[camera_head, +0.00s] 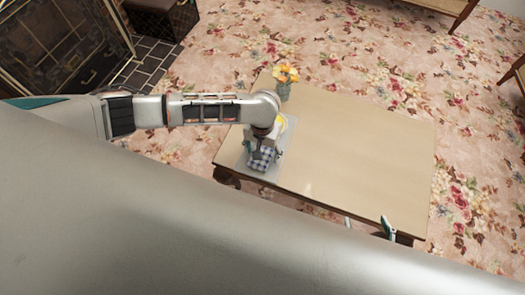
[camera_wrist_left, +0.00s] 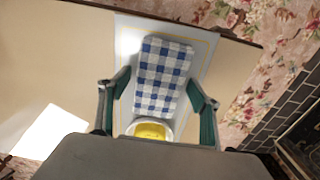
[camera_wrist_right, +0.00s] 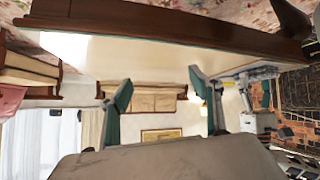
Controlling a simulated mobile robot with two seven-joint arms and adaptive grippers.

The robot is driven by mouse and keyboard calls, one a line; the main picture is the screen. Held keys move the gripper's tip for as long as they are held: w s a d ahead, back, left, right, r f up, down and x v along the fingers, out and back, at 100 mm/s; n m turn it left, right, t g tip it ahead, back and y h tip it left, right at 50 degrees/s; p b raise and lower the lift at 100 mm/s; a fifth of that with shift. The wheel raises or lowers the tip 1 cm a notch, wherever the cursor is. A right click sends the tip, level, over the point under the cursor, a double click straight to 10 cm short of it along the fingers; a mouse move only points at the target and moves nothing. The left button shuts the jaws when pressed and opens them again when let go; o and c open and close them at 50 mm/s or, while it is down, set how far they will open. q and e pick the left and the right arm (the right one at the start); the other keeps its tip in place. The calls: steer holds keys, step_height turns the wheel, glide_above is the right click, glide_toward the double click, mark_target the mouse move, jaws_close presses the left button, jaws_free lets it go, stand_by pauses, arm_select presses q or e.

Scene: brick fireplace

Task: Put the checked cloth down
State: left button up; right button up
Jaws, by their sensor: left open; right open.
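The blue-and-white checked cloth (camera_head: 262,160) lies flat on a pale mat (camera_head: 243,160) at the left end of the wooden table. In the left wrist view the cloth (camera_wrist_left: 163,75) lies on the pale mat (camera_wrist_left: 207,62), beyond a yellow item in a white dish (camera_wrist_left: 150,130). My left gripper (camera_wrist_left: 162,92) is open, with its fingers on either side of the cloth's near part; I cannot tell whether they touch it. In the head view my left gripper (camera_head: 264,152) is over the mat. My right gripper (camera_wrist_right: 158,88) is open and empty at the table's front edge.
The table (camera_head: 350,140) is bare in its middle and right. A vase of orange flowers (camera_head: 285,82) stands at its back left, close to my left arm. A fireplace (camera_head: 60,45) is at the far left, and floral carpet surrounds the table.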

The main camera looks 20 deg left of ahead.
arm_select(q)
steer(key=r+p, duration=0.3)
steer(key=r, duration=0.3)
steer(key=shift+w+r, duration=0.2)
step_height(320, 180, up, 5)
steer(key=p, duration=0.3)
steer(key=s+d+f+m+t+h, duration=0.1)
steer(key=s+d+h, duration=0.2)
steer(key=d, duration=0.4)
steer(key=s+d+f+m+t+h, duration=0.1)
steer(key=s+d+t+h, duration=0.2)
steer(key=d, duration=0.5)
steer(key=m+t+y, duration=0.2)
steer(key=t+y, duration=0.2)
steer(key=t, duration=0.3)
glide_toward(263, 152)
steer(key=s+a+r, duration=0.3)
steer(key=s+a, duration=0.1)
steer(key=s, duration=0.2)
steer(key=shift+a+r, duration=0.35)
steer(key=shift+r, duration=0.05)
arm_select(e)
steer(key=r, duration=0.2)
steer(key=a+r, duration=0.1)
steer(key=r, duration=0.1)
steer(key=shift+a+r, duration=0.1)
steer(key=shift+a, duration=0.05)
arm_select(q)
steer(key=shift+h, duration=0.3)
